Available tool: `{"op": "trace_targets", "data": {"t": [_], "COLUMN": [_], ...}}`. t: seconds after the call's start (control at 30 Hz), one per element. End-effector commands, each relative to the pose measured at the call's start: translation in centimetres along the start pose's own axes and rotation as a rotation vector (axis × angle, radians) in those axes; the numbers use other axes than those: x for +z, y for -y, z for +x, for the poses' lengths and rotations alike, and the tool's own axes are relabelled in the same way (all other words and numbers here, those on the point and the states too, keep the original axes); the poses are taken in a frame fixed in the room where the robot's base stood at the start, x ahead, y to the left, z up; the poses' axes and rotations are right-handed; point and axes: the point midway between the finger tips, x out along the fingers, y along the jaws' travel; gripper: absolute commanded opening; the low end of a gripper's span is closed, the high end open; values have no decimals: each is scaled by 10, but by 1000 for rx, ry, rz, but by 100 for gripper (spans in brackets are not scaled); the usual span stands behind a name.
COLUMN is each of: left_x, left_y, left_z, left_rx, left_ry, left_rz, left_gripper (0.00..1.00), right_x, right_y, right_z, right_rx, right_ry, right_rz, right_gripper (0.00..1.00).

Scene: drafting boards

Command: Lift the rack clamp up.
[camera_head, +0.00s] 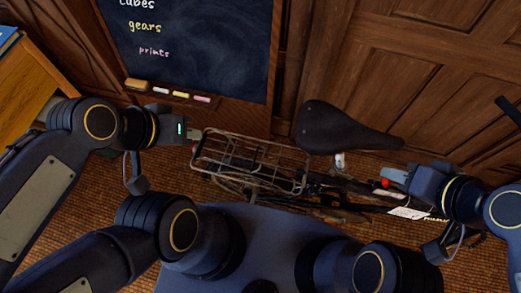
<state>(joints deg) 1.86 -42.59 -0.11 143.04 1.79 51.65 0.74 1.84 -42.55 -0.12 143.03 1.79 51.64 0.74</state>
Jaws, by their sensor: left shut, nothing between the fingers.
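A bicycle with a rear wire rack (222,172) stands in front of me. The rack clamp (262,143) seems to be the wire frame on the rack's top; it is hard to tell apart from the rack bars, and so is its angle. My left gripper (196,135) is shut and empty at the rack's left end, close to the wire; I cannot tell whether it touches. My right gripper (388,175) is right of the saddle, beside a small red part (385,183). Its fingers are seen edge-on, so their opening is unclear.
The black saddle (335,128) rises right of the rack. A chalkboard (200,50) with a chalk ledge (175,95) stands behind, beside wood-panelled doors (430,70). A wooden desk (30,80) is at the far left. Woven carpet covers the floor.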

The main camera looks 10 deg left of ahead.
Motion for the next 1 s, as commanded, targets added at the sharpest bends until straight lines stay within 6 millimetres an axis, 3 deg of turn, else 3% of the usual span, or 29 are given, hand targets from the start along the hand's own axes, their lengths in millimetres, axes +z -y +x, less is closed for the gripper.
{"op": "trace_targets", "data": {"t": [0.17, 0.33, 0.47, 0.6, 0.8, 0.9, 1.0], "left_x": [0, -5, -14, -21, -14, -8, -3], "left_y": [2, 10, 24, 44, 73, 84, 90], "left_z": [6, 47, 108, 187, 294, 331, 352], "left_rx": [5, 35, 50, 26, -61, -103, -131], "left_ry": [13, 115, 250, 401, 565, 613, 640], "left_rz": [-22, -216, -502, -846, -1260, -1395, -1478], "left_gripper": [0, 0, 0, 0, 0, 0, 0], "right_x": [2, 15, 31, 47, 64, 69, 71], "right_y": [-2, -14, -28, -43, -58, -62, -64], "right_z": [4, 30, 62, 93, 127, 136, 141], "right_rx": [0, 0, 0, 0, 0, 0, 0], "right_ry": [0, 0, 0, 0, 0, 0, 0], "right_rz": [0, 0, 0, 0, 0, 0, 0], "right_gripper": [36, 36, 36, 36, 36, 36, 36]}}
